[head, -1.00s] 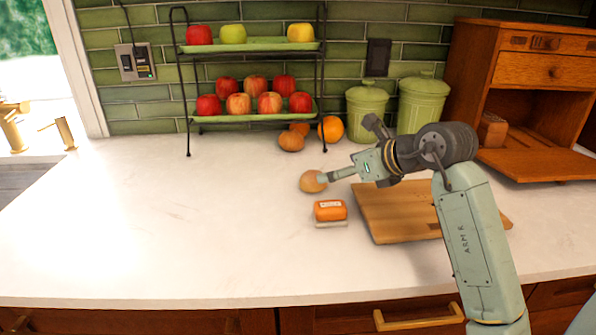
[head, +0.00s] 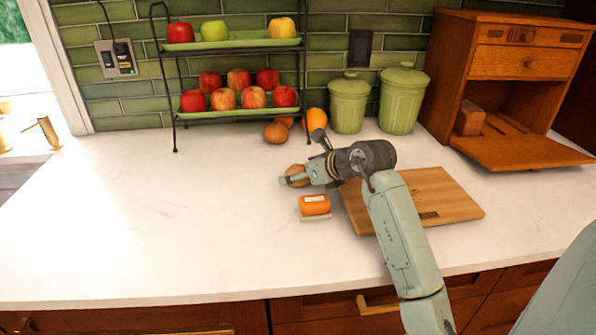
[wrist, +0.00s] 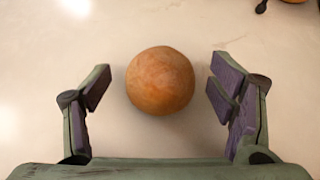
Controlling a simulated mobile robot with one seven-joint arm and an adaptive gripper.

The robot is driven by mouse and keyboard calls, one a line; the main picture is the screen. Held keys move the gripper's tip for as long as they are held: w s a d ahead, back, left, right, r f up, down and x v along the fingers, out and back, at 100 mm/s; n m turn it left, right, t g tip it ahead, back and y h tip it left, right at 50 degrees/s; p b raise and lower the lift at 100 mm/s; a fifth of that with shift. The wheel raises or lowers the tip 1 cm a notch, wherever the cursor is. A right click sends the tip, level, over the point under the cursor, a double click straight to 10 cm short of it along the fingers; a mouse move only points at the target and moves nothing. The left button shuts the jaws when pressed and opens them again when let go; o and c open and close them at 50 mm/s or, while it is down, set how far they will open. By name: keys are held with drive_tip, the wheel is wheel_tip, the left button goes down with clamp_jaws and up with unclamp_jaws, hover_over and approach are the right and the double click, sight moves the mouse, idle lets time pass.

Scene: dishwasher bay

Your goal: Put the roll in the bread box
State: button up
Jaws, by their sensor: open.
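The roll, a round tan-brown bun (wrist: 160,80), sits on the white counter between the two open fingers of my gripper (wrist: 158,88) in the wrist view, with clear space on both sides. In the head view my gripper (head: 297,178) is over the roll (head: 298,170) and hides part of it. The bread box is a wooden cabinet (head: 486,62) at the back right. Its lower door (head: 520,153) is folded down open, and a brown loaf-like block (head: 469,118) is inside.
An orange packaged block (head: 314,205) lies just in front of the roll. A wooden cutting board (head: 440,190) is to its right. Green canisters (head: 402,100) and a two-tier apple rack (head: 232,113) stand behind. The counter's left side is clear.

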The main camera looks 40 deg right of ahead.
sight(301, 169)
drive_tip(key=shift+c, duration=0.3)
drive_tip(key=c, duration=0.9)
drive_tip(key=shift+c, duration=0.2)
drive_tip(key=shift+r, duration=0.1)
drive_tip(key=shift+r+b, duration=0.35)
drive_tip(key=shift+r, duration=0.15)
wheel_tip(301, 169, up, 6)
drive_tip(key=shift+f+b, duration=0.15)
drive_tip(key=shift+b, duration=1)
drive_tip(key=s+b, duration=0.1)
drive_tip(key=s, duration=0.4)
drive_tip(key=s+b, duration=0.2)
drive_tip(key=s, duration=0.4)
drive_tip(key=s+b, duration=0.2)
drive_tip(key=s, duration=0.3)
drive_tip(key=shift+s+d, duration=0.35)
drive_tip(key=shift+s+b, duration=0.35)
drive_tip(key=shift+s, duration=0.35)
